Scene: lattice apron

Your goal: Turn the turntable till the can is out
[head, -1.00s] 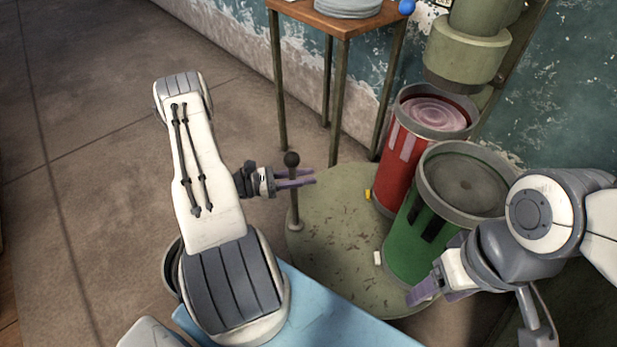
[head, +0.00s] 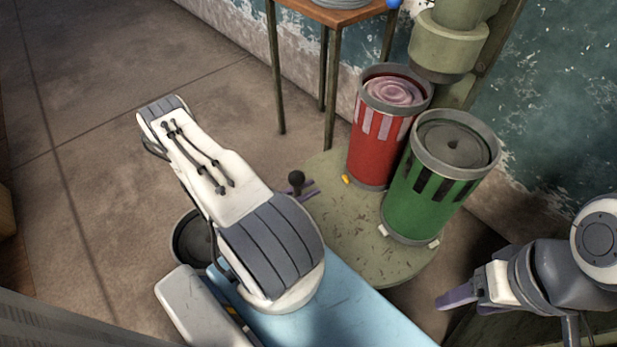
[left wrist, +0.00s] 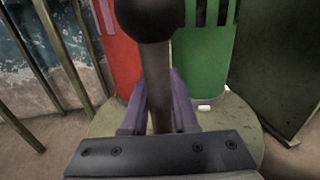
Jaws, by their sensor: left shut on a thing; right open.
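The olive-green round turntable (head: 350,240) carries a red can (head: 375,150) at the back and a green can (head: 425,205) in front of it on the right. A post with a dark round knob (head: 297,178) stands at its left edge. My left gripper (head: 308,191) is shut on the post below the knob; my arm hides most of it in the head view. In the left wrist view, the purple fingers (left wrist: 160,108) flank the post (left wrist: 156,65), with both cans upright behind. My right gripper (head: 442,300) is open and empty, right of the turntable and clear of the green can.
A wooden table (head: 335,14) with thin legs stands behind the turntable. A thick green pipe (head: 445,47) runs down the wall, close behind the cans.

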